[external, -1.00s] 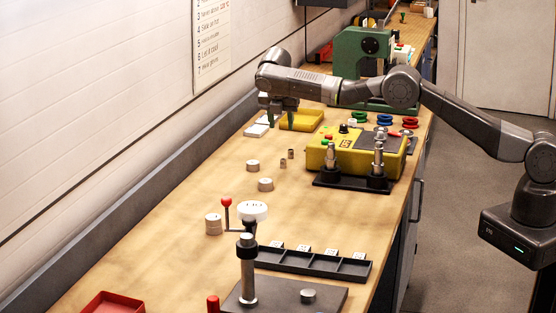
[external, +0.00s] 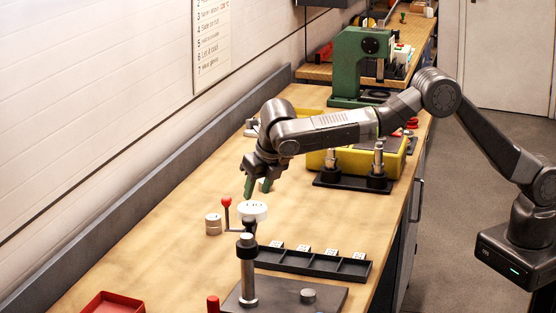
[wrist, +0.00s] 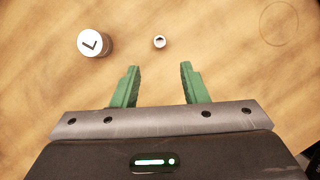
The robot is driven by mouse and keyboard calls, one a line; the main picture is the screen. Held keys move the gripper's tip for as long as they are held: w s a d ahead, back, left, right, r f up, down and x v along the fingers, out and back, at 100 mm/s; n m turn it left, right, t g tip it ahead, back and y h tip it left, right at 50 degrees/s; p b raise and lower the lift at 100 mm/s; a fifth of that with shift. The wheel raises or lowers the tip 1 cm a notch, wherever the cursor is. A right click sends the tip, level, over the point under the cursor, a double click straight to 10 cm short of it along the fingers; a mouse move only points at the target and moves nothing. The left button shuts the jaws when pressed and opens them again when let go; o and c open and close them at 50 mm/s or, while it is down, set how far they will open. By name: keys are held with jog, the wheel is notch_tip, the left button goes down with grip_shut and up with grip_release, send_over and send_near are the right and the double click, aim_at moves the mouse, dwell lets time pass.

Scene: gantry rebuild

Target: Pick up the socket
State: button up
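My gripper (external: 257,186) is above the middle of the bench, fingers pointing down. In the wrist view its two green fingers (wrist: 159,68) are spread apart with nothing between them. A small round piece with a pale top and a dark centre (wrist: 160,42), perhaps the socket, stands on the wood just beyond the fingertips, in line with the gap. A larger cylinder with a white, marked top (wrist: 91,43) stands to its left. In the external view my arm hides the small piece, so I cannot place it there.
A black compartment tray (external: 310,264) lies in front. A yellow box (external: 393,165) and black post stand (external: 350,182) are to the right.

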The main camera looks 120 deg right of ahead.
jog(key=x, duration=0.3)
jog(key=shift+d+f, duration=0.1)
jog(key=shift+f, duration=0.05)
jog(key=shift+d+p+x, duration=0.2)
jog(key=shift+p+x, duration=0.5)
jog(key=shift+x, duration=2)
grip_shut()
